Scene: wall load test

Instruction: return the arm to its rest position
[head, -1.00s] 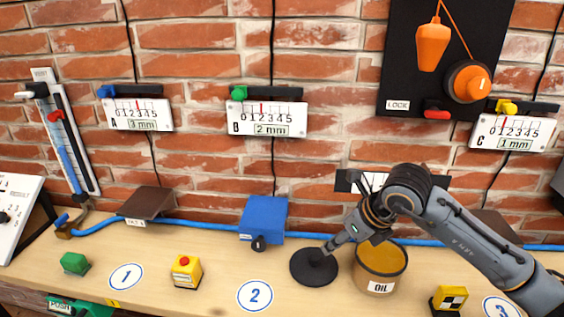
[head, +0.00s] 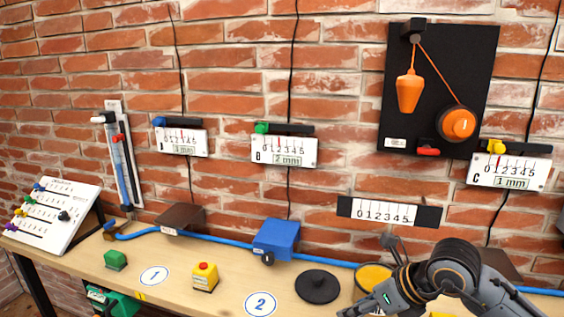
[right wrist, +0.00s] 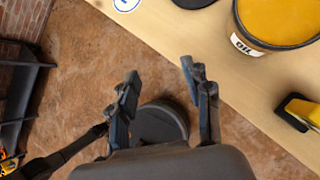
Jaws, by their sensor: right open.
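My right arm comes in from the lower right in the head view. Its gripper (head: 367,277) is open and empty in front of the oil can and partly covers it. In the right wrist view my right gripper (right wrist: 160,73) has its fingers spread, with the floor and the table's front edge beyond them. The yellow-topped oil can (right wrist: 244,42) stands on the table, apart from the fingers. My left gripper is not in view.
A blue box (head: 276,238) and a yellow button box (head: 205,278) stand on the wooden table (head: 180,293). A blue hose (head: 220,240) runs along the back. Gauges and a black board (head: 436,55) hang on the brick wall. A yellow-black block (right wrist: 300,110) is near the table's edge.

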